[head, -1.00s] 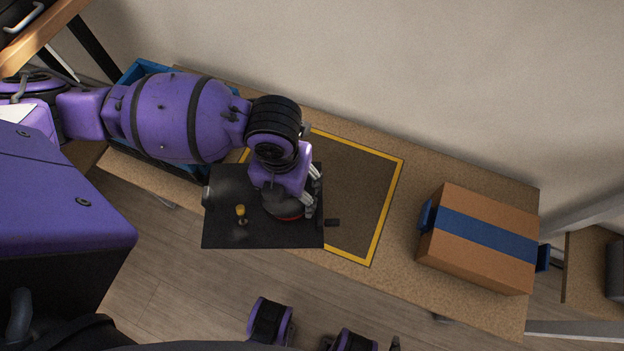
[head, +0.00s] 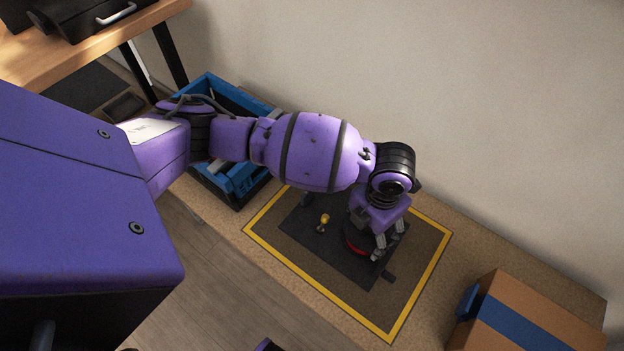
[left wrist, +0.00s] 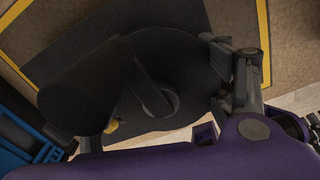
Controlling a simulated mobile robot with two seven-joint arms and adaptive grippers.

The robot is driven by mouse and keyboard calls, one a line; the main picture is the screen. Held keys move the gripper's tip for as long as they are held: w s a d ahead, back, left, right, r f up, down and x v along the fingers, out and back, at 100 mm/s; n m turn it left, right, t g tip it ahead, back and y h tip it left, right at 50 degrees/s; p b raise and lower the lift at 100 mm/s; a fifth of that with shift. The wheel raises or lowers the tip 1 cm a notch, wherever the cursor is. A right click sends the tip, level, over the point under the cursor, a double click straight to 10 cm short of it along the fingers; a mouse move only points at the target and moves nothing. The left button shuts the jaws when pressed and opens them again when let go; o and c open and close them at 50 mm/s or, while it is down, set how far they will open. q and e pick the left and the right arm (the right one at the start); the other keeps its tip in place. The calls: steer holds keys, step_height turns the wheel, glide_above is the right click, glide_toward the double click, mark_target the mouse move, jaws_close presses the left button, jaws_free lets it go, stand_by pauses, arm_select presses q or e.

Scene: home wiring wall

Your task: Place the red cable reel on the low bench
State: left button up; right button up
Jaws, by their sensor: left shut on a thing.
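The red cable reel shows in the head view as a dark, round body with a red rim (head: 357,248), on a flat black plate (head: 335,240) with a small yellow knob. My left gripper (head: 384,250) is shut on the reel from above, its fingers covering part of it. The plate lies over the yellow-outlined dark area of the low bench (head: 450,290), inside the outline. I cannot tell for sure whether it touches the bench. In the left wrist view the reel's black drum (left wrist: 145,85) fills the middle, with gripper fingers (left wrist: 240,75) at its right. My right gripper is not in view.
A blue crate (head: 208,90) stands on the bench to the left, under my left arm. A cardboard box with a blue band (head: 525,315) is at the bench's right. A wooden table (head: 60,55) with a black case is at upper left. The wall runs behind.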

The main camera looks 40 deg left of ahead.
arm_select(q)
steer(key=shift+w+d+f, duration=0.25)
steer(key=shift+w, duration=0.2)
steer(key=shift+w+d+f, duration=0.1)
steer(key=shift+w+f, duration=0.2)
steer(key=shift+f, duration=0.05)
steer(key=f+b, duration=0.1)
steer(key=f, duration=0.2)
steer(key=shift+w+d+f+b, duration=0.1)
steer(key=shift+w+f+b, duration=0.1)
steer(key=shift+f+b, duration=0.15)
steer(key=shift+r, duration=0.1)
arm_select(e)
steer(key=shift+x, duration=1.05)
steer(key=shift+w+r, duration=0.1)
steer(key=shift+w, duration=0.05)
arm_select(q)
steer(key=o, duration=1.7)
steer(key=shift+c, duration=0.2)
